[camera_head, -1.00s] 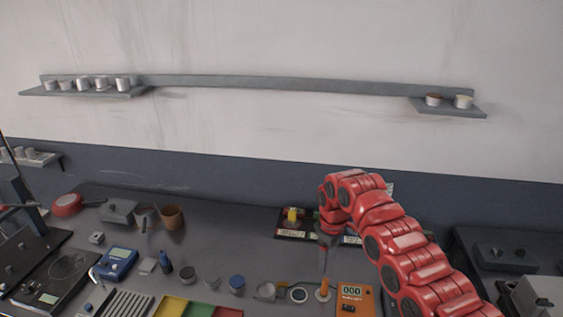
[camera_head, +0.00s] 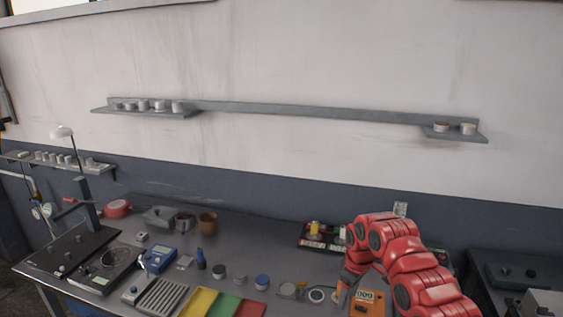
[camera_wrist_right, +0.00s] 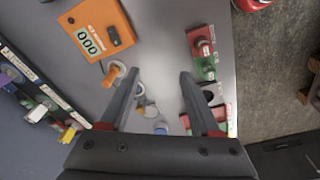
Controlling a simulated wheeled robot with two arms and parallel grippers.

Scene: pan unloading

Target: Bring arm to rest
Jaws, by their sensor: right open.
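My red right arm (camera_head: 408,262) reaches in from the lower right of the head view. My right gripper (camera_head: 342,296) points down over the right part of the grey table (camera_head: 240,236), beside an orange meter (camera_head: 369,302). In the right wrist view the two dark fingers of this gripper (camera_wrist_right: 160,85) are apart, with nothing held between them. The orange meter (camera_wrist_right: 98,28) and an orange-handled item (camera_wrist_right: 112,76) lie beyond and left of the fingers. My left gripper is in neither view.
A red pan (camera_head: 116,208), a brown pot (camera_head: 208,222) and a blue meter (camera_head: 159,259) stand on the table's left side. Yellow, green and red trays (camera_head: 228,303) lie at the front. A rack (camera_head: 317,238) stands behind the arm. A wall shelf (camera_head: 300,113) holds several cups.

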